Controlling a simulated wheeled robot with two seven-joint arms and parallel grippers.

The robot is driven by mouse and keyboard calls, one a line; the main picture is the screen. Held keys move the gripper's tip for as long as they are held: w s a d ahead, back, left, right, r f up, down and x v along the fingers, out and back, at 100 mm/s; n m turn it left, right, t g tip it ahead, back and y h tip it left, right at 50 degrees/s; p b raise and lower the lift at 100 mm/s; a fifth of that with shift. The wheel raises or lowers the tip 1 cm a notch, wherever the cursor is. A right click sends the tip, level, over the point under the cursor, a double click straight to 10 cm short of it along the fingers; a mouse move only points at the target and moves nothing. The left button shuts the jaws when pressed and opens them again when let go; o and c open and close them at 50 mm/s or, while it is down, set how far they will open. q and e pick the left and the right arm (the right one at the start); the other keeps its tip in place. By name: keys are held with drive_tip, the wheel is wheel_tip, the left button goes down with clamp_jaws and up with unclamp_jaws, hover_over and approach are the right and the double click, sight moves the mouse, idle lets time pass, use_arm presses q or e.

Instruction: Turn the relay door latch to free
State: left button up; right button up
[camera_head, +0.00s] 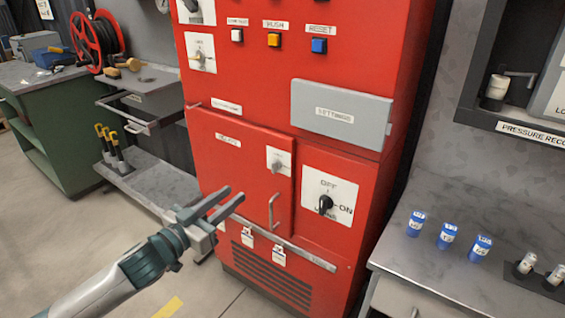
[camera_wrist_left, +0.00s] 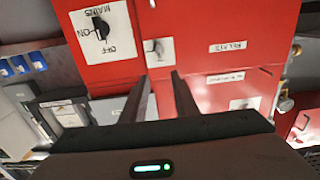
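The relay door (camera_head: 228,165) is a red panel on the left of the red cabinet, labelled RELAYS, and it looks closed. Its latch (camera_head: 278,161) is a small grey knob on a white plate near the door's upper right corner. It also shows in the left wrist view (camera_wrist_left: 155,48), just beyond my fingertips. My left gripper (camera_head: 236,196) is open and empty, in front of the door, lower and to the left of the latch. It is apart from the latch. Its parted fingers show in the left wrist view (camera_wrist_left: 160,84). My right gripper is in neither view.
A vertical handle (camera_head: 273,212) stands out below the latch. A black MAINS switch (camera_head: 326,204) is to the right. A horizontal rail (camera_head: 285,245) runs below the door. A grey settings cover (camera_head: 341,114) sits above. A bench with blue cylinders (camera_head: 447,236) stands at right.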

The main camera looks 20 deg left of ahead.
sight(272, 164)
use_arm(q)
drive_tip(key=shift+s, duration=0.1)
drive_tip(key=shift+w, duration=0.2)
